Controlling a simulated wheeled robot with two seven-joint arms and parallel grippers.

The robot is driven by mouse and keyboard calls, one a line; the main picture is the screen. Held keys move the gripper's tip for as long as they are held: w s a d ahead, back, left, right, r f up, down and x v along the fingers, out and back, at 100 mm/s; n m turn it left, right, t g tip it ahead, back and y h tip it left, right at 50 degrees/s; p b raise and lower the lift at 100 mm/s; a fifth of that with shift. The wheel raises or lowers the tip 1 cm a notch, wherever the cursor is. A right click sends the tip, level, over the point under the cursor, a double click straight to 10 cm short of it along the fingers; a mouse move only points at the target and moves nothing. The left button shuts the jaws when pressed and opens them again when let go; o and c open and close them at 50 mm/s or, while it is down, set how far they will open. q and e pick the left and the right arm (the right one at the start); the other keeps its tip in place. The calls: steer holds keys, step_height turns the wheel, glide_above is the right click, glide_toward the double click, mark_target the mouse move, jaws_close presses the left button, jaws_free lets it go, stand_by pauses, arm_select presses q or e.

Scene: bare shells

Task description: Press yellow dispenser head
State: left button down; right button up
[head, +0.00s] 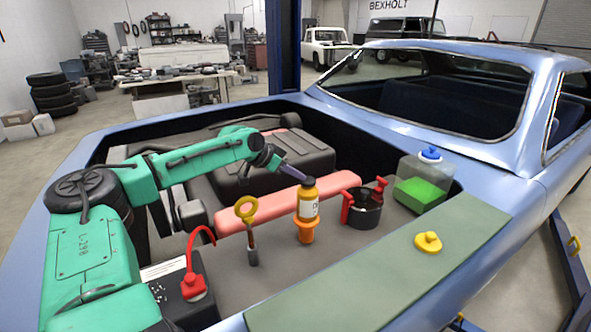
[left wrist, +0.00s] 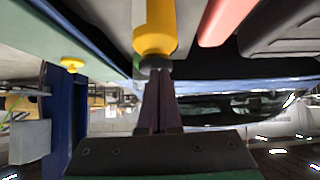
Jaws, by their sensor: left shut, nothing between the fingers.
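An amber-yellow bottle (head: 308,201) with a white label stands upright in an orange holder (head: 305,232). Its yellow top also shows upside down in the left wrist view (left wrist: 154,32), ending in a dark tip. My left gripper (head: 303,177) comes in from the left, angled down, with its dark fingers shut and empty. The fingertips (left wrist: 156,75) are right at the bottle's top; I cannot tell whether they touch it. They partly hide the top in the head view. My right gripper is not in view.
A yellow-ringed dipstick (head: 247,210) stands left of the bottle, and a black pot with red handles (head: 362,210) stands right. Farther right is a green-fluid tank (head: 420,185). A yellow cap (head: 428,242) lies on the green fender mat (head: 385,268). A battery (head: 180,285) sits front left.

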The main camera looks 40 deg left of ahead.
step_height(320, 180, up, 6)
steer(key=p, duration=0.6)
arm_select(q)
steer(key=w+r+b+v, duration=0.2)
steer(key=b+v, duration=0.1)
steer(key=v, duration=1)
steer(key=shift+b, duration=0.4)
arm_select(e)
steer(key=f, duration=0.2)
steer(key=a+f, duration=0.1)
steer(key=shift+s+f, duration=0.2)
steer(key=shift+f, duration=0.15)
arm_select(q)
steer(key=shift+d+r, duration=0.1)
steer(key=shift+d, duration=0.1)
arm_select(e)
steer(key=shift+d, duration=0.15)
